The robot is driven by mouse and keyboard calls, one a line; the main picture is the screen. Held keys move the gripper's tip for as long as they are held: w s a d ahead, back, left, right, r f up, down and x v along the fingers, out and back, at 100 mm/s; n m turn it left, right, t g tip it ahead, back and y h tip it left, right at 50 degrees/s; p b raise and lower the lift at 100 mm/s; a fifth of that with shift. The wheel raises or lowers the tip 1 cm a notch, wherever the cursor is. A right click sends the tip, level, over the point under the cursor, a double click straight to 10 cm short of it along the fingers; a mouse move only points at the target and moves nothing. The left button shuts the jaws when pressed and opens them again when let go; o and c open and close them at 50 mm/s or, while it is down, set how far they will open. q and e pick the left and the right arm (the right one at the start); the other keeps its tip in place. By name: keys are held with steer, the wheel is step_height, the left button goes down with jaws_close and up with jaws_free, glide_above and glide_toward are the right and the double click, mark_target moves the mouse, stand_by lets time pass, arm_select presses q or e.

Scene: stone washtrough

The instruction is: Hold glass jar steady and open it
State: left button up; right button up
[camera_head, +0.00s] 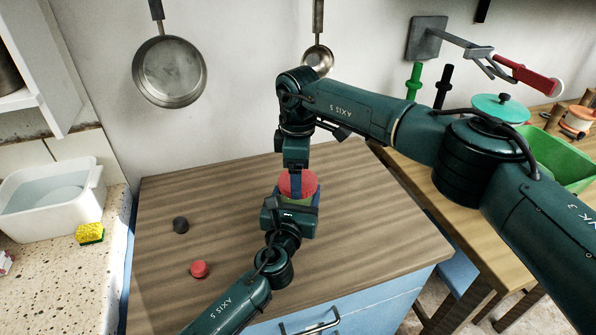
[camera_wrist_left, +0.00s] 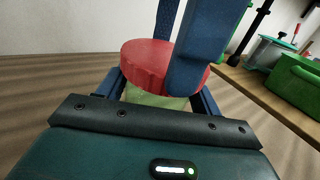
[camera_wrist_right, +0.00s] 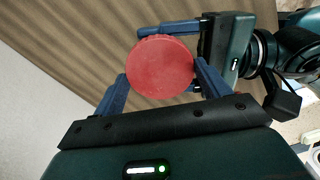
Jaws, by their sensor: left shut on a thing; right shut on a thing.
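The glass jar (camera_head: 307,199), with pale green contents, stands on the wooden counter and is mostly hidden by my grippers. Its red lid (camera_head: 297,183) is on top, with no clear gap seen; it also shows in the left wrist view (camera_wrist_left: 145,65) and the right wrist view (camera_wrist_right: 160,70). My left gripper (camera_wrist_left: 160,95) is shut around the jar body (camera_wrist_left: 150,98) below the lid. My right gripper (camera_wrist_right: 162,82) reaches down from above and is shut on the lid, one finger on each side. The lid hides the jar in the right wrist view.
A dark round piece (camera_head: 180,225) and a red round piece (camera_head: 199,269) lie on the counter (camera_head: 160,275) at left. A yellow sponge (camera_head: 90,233) and a white basin (camera_head: 50,205) are farther left. Pans (camera_head: 170,72) hang behind. A green crate (camera_head: 560,155) stands at right.

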steer(key=n, duration=0.3)
steer(key=shift+n, duration=0.3)
steer(key=n, duration=1)
steer(key=shift+n, duration=0.4)
steer(key=n, duration=0.8)
steer(key=shift+n, duration=0.4)
steer(key=n, duration=1.3)
steer(key=shift+r, duration=0.1)
steer(key=n, duration=1)
steer(key=shift+n, duration=0.3)
steer(key=n, duration=0.5)
steer(key=shift+s+n, duration=0.1)
steer(key=shift+n, duration=0.2)
steer(key=shift+r, duration=0.2)
